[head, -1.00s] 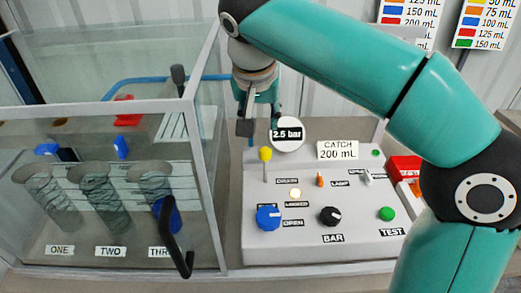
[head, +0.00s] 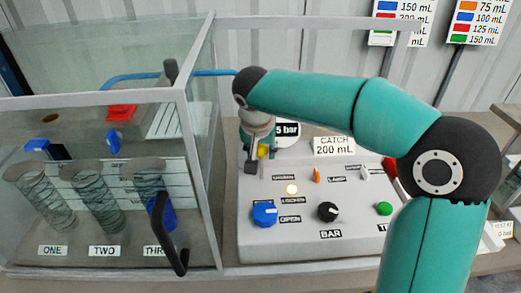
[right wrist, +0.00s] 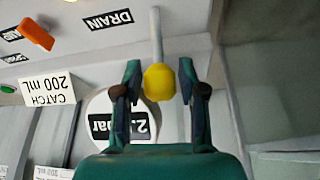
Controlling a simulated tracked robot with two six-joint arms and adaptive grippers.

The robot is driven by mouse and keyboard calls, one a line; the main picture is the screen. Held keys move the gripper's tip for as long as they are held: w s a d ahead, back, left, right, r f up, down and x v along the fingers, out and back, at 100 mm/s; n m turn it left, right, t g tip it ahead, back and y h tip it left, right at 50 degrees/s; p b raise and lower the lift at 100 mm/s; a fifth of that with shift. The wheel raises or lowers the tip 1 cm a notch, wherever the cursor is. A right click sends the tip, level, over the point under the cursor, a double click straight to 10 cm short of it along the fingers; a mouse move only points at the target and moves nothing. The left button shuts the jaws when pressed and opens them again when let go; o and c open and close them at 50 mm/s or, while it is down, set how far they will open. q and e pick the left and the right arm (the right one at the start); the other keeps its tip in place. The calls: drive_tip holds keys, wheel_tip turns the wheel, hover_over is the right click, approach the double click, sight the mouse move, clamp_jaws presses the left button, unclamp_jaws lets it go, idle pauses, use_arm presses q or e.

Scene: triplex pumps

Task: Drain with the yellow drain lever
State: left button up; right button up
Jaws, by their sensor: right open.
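The yellow drain lever (head: 262,150) stands at the back left of the grey control panel, beside the DRAIN label. Its knob is partly hidden by my right gripper (head: 256,162) in the head view. In the right wrist view the lever's yellow knob (right wrist: 159,83) and pale stem show clearly. The right gripper's two fingers (right wrist: 160,72) are open, one on each side of the knob, with visible gaps. My left gripper is not in view.
A glass tank with three cylinders (head: 100,205) and a black handle (head: 168,235) stands left of the panel. A blue knob (head: 264,213), black knob (head: 328,211) and green button (head: 384,208) are in front. A round gauge (head: 289,131) is behind.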

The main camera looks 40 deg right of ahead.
drive_tip(key=shift+c, duration=0.3)
clamp_jaws()
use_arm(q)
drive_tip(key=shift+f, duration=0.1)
